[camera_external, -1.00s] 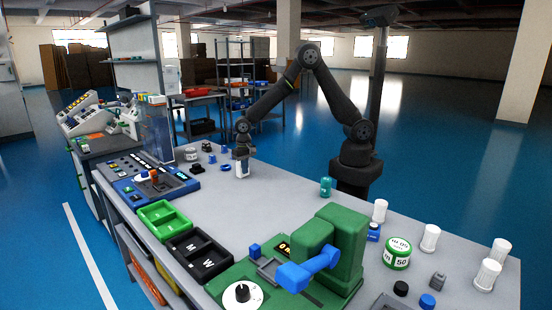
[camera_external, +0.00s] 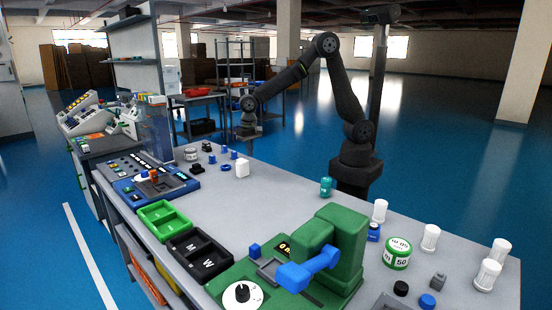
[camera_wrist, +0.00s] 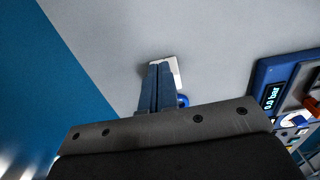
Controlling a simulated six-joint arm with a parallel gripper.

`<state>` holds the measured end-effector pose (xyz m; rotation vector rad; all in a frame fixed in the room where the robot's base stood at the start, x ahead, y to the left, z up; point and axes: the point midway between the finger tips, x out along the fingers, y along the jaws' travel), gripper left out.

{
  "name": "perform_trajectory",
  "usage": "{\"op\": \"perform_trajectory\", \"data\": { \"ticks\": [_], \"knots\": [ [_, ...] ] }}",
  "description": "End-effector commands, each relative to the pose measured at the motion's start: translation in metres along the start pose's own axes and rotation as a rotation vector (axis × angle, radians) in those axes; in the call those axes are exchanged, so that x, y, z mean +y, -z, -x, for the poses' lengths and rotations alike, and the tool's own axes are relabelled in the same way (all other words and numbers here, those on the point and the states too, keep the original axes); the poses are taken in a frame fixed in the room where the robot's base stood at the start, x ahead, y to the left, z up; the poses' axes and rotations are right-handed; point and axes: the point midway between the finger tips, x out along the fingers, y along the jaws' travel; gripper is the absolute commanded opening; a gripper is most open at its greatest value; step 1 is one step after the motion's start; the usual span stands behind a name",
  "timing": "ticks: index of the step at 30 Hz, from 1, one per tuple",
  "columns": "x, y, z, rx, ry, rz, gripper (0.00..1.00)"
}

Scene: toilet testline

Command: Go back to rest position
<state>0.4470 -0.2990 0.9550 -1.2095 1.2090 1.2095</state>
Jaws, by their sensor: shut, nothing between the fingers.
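My gripper (camera_external: 248,145) is shut and empty, raised above the grey table (camera_external: 290,185) near its back edge. A small white block (camera_external: 242,168) stands upright on the table below and in front of it, apart from the fingers in the external view. In the wrist view the shut fingers (camera_wrist: 158,75) point toward the white block (camera_wrist: 170,63) and cover part of it. A blue ring-like part (camera_wrist: 183,100) peeks out beside the fingers.
Small blue parts (camera_external: 226,168) lie left of the white block. A blue control panel (camera_external: 150,185), a green tray (camera_external: 163,218) and a black tray (camera_external: 198,255) line the left edge. A green machine (camera_external: 340,250) stands in front. A teal bottle (camera_external: 326,187) stands near my base.

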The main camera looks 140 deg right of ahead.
Motion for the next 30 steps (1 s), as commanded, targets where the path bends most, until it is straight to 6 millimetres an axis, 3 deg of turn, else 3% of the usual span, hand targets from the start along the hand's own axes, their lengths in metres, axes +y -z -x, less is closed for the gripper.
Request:
{"op": "perform_trajectory", "data": {
  "ticks": [11, 17, 25, 28, 30],
  "knots": [
    [0.0, 0.0, -0.006, -0.001, -0.002, 0.0, 0.0],
    [0.001, 0.0, -0.034, -0.003, -0.004, 0.0, 0.0],
    [0.001, 0.0, -0.088, -0.003, -0.004, 0.0, 0.0],
    [0.0, 0.008, -0.104, -0.002, -0.003, -0.002, 0.0],
    [0.0, 0.022, -0.101, 0.001, 0.001, -0.004, 0.0]
  ]
}}
